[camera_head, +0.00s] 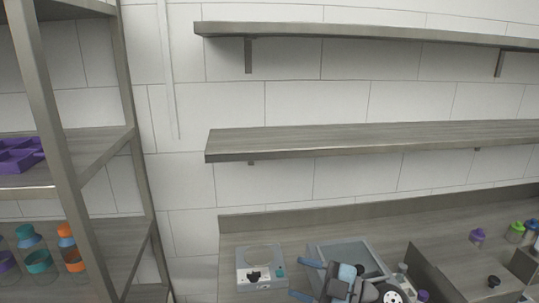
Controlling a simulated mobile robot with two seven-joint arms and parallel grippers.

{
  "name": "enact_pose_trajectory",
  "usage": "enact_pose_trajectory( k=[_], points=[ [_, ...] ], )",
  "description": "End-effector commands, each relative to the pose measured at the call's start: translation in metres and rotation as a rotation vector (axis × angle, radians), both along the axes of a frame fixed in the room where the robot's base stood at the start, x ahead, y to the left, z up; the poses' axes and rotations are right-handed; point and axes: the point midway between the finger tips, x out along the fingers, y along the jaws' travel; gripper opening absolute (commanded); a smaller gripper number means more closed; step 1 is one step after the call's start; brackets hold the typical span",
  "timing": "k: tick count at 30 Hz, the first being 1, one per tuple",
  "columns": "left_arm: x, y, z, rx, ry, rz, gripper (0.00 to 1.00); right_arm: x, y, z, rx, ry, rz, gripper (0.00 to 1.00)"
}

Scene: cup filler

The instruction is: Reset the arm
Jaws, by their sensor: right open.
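My right arm comes in at the bottom middle. Its gripper (299,279) has two blue fingers that point left and stand apart, with nothing between them. It is just right of a light grey machine (247,277) on the counter, which has a black part and a small teal piece at its front. The gripper appears apart from the machine. My left gripper is out of view.
A grey box-like unit (322,248) stands behind my right arm on the counter (300,228). Small lidded containers, one purple (477,236), stand at right. A rack at left holds a purple tray (18,155) and several colored cups. Two wall shelves (370,138) are empty.

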Motion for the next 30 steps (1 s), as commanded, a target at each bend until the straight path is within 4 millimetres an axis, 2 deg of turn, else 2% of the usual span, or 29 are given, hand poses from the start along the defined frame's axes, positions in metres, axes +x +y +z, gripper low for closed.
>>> enact_pose_trajectory(
  k=[1,4,8,11,14,18,21,24,30],
  points=[
    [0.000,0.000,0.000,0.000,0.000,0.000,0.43,-0.004,-0.004,0.010,0.110,0.000,-0.084,0.56],
    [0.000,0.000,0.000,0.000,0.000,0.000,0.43,-0.004,-0.026,0.025,0.286,0.016,-0.292,0.56],
    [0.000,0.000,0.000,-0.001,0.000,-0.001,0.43,-0.005,-0.069,0.021,0.426,0.108,-0.597,0.56],
    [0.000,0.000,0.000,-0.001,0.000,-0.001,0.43,-0.012,-0.106,0.000,0.462,0.230,-0.835,0.56],
    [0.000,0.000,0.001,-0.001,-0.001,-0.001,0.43,-0.030,-0.139,-0.032,0.433,0.395,-1.054,0.56],
    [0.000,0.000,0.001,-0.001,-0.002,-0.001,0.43,-0.075,-0.175,-0.087,0.291,0.681,-1.292,0.56],
    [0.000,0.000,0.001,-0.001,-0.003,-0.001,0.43,-0.113,-0.189,-0.119,0.158,0.876,-1.379,0.56],
    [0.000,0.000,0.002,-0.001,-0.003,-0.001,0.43,-0.146,-0.195,-0.140,0.042,1.025,-1.409,0.56],
    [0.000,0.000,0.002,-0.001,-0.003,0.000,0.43,-0.200,-0.197,-0.164,-0.146,1.243,-1.399,0.56]
  ],
)
